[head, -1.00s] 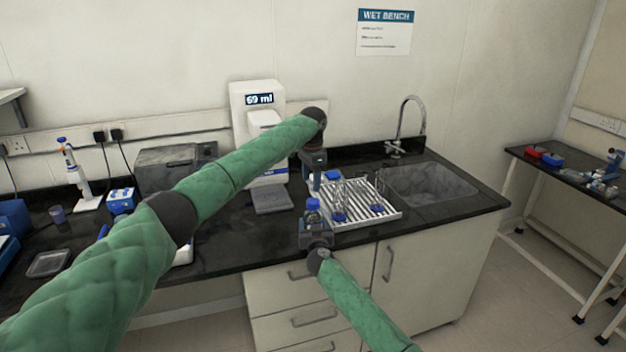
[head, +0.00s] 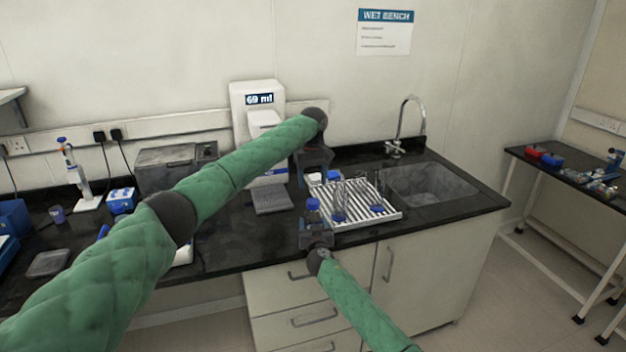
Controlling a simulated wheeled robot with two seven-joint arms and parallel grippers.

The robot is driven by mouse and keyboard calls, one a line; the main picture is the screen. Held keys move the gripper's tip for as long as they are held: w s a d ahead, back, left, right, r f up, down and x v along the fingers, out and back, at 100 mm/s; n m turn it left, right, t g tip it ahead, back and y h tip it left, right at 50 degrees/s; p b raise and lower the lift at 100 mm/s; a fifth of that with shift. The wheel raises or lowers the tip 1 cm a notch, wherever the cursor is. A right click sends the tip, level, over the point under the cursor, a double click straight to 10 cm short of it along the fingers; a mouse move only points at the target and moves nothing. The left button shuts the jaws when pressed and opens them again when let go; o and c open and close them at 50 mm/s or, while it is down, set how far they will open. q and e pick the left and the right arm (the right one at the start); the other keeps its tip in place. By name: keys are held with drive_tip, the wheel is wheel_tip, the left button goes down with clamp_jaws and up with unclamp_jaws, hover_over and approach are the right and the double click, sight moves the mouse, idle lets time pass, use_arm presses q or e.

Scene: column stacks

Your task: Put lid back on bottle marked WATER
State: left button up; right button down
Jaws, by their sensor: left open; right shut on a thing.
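A small clear bottle (head: 313,217) with a blue lid (head: 313,203) on its top stands upright at the front edge of the bench. My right gripper (head: 316,228) is shut on this bottle, low on its body. Any WATER marking is too small to read. My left gripper (head: 315,173) is open and empty, above and behind the bottle and apart from its lid. Other glass vessels stand on the draining rack (head: 385,213): one with blue at its base (head: 339,214), one farther right (head: 377,208). A blue cap (head: 332,175) shows at the back of the rack.
A white dispenser (head: 257,100) reading 69 ml stands behind, with a grey plate (head: 271,200) before it. The sink (head: 430,185) and tap (head: 411,115) are to the right.

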sight(313, 201)
use_arm(q)
drive_tip(key=n, duration=1.3)
drive_tip(key=shift+f, duration=4)
drive_tip(key=c, duration=1)
